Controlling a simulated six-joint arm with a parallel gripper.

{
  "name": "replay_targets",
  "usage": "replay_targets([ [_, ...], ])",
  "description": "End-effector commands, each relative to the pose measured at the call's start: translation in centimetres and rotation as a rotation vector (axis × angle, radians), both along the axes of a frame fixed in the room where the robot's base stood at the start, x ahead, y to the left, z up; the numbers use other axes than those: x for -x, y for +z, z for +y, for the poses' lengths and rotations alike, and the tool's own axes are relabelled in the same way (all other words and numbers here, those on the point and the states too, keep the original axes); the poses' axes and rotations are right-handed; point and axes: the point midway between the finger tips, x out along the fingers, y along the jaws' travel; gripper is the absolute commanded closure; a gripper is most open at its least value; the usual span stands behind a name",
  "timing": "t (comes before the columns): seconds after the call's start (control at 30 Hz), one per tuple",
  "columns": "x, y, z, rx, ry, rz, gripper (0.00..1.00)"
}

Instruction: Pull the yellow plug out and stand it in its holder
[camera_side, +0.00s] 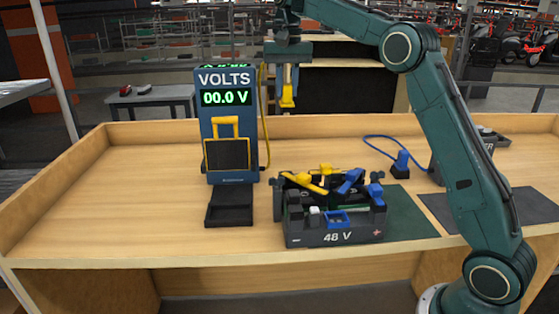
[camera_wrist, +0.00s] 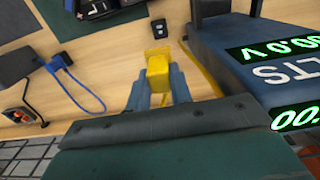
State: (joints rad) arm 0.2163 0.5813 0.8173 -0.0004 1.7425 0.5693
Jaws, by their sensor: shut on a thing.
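My gripper (camera_side: 288,88) is shut on the yellow plug (camera_side: 287,101) and holds it in the air, to the right of the voltmeter's top. In the wrist view the plug (camera_wrist: 158,72) sits between my fingers (camera_wrist: 157,88), with its yellow cord trailing to the right. A small black block (camera_wrist: 159,28), which looks like a holder, stands on the bench just beyond the plug in that view. I cannot make it out in the side view. The 48 V battery (camera_side: 335,236) sits on the bench below and to the right, with yellow and blue parts on top.
The voltmeter (camera_side: 222,188) reads 00.0 V; the yellow cord (camera_side: 265,120) hangs along its right side. A blue plug (camera_side: 402,160) stands in a black holder right of the battery, its blue cord running behind. The bench's left part is clear.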

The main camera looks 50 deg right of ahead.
Motion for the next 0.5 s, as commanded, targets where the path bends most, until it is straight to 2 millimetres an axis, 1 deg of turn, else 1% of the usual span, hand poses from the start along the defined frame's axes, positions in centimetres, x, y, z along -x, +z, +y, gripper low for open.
replay_targets([
  [0.5,0.1,-4.4,0.0,0.0,0.0,0.001,1.0],
])
